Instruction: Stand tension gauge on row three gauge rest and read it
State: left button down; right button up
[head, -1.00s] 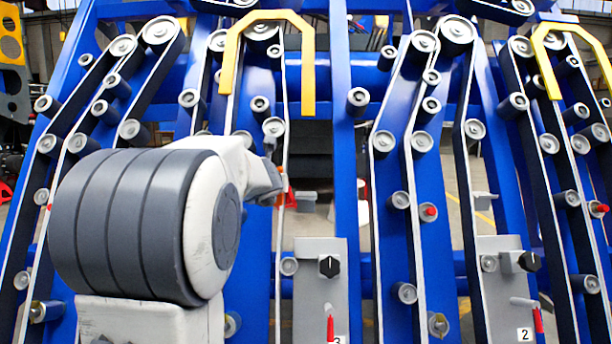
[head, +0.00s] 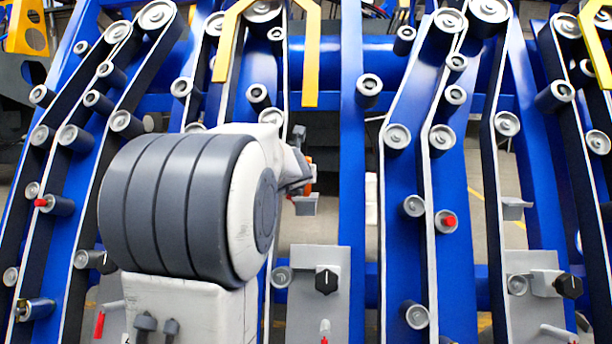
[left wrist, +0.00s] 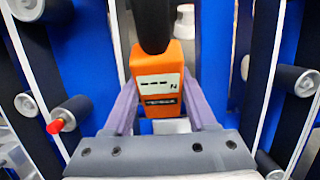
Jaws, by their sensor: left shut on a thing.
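The tension gauge is orange with a black upper part. In the left wrist view the gauge (left wrist: 160,68) stands roughly upright, its display showing dashes and "N". My left gripper (left wrist: 160,88) is shut on it, one finger on each side. In the head view only a small orange part of the gauge (head: 308,187) shows past my left arm, which hides most of the gripper. A small grey bracket, seemingly the row three gauge rest (head: 304,206), sits just below the orange part. I cannot tell whether they touch. My right gripper is not in view.
A grey panel with a black knob (head: 327,281) stands below the bracket. A similar bracket (head: 515,208) and knob (head: 569,286) are to the right. Belts, rollers and blue frame beams surround the gauge. A red-tipped roller (left wrist: 61,121) is left of the gripper.

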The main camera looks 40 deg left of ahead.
pick_arm(q)
jog(key=shift+a, duration=0.1)
jog(key=shift+w+a+r, duration=0.1)
jog(key=shift+w+a, duration=0.1)
jog(key=shift+w, duration=0.1)
jog(key=w+a+p, duration=0.1)
jog(key=w+a, duration=0.1)
jog(key=w, duration=0.1)
jog(key=w+a+p, duration=0.1)
jog(key=w+p, duration=0.1)
jog(key=w, duration=0.1)
jog(key=w+a+p, duration=0.1)
jog(key=w+a, duration=0.1)
jog(key=w, duration=0.1)
jog(key=shift+w+a+r+p, duration=0.1)
jog(key=shift+a+r+p, duration=0.05)
jog(key=shift+a+p, duration=0.2)
notch_tip(320, 180, down, 3)
jog(key=b, duration=0.3)
jog(key=shift+w, duration=0.1)
jog(key=shift+f+b, duration=0.5)
jog(key=shift+b, duration=0.05)
jog(key=shift+f+b, duration=0.35)
jog(key=shift+f, duration=0.05)
jog(key=shift+c, duration=0.6)
grip_release()
jog(key=shift+f, duration=0.1)
